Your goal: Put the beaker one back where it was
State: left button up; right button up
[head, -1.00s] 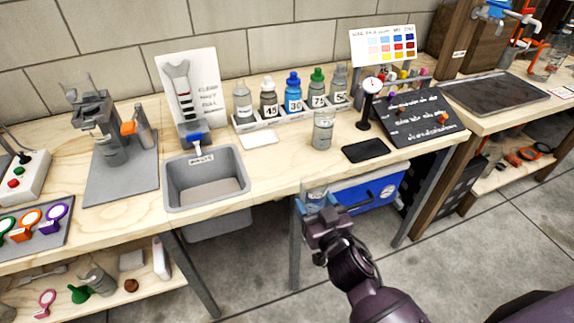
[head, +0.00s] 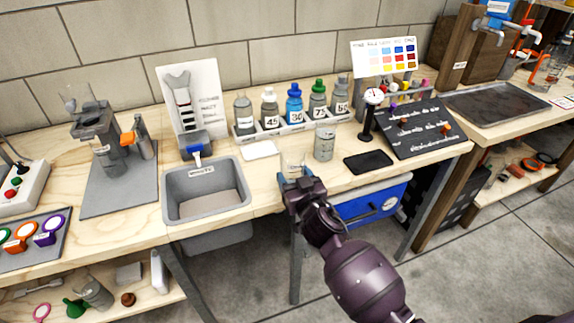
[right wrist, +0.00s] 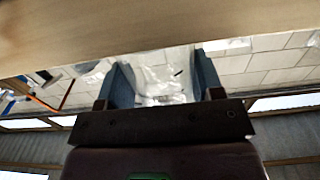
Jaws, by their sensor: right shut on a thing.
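A small clear beaker (head: 293,163) is held upright by my right gripper (head: 293,178) at the front edge of the wooden bench (head: 250,198). In the right wrist view the clear beaker (right wrist: 160,85) sits between the two blue-grey fingers of the right gripper (right wrist: 162,82), which are shut on it. The bench's pale edge crosses the top of that view. I cannot tell whether the beaker touches the bench. A second, larger clear vessel (head: 324,142) stands on the bench behind and right of the held one. My left gripper is not in view.
A grey sink basin (head: 168,205) is to the left. A white pad (head: 259,150) and a black pad (head: 368,162) lie nearby. Behind stands a rack of numbered bottles (head: 293,125). A dial gauge (head: 369,115) and a black sloped board (head: 420,128) are to the right.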

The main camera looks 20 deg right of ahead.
jog(key=shift+w, duration=0.55)
jog(key=w, duration=0.3)
jog(key=shift+a, duration=0.1)
jog(key=shift+w+r, duration=0.15)
jog(key=shift+w, duration=0.2)
jog(key=shift+f+b, duration=0.2)
jog(key=shift+b, duration=0.1)
jog(key=o, duration=1.1)
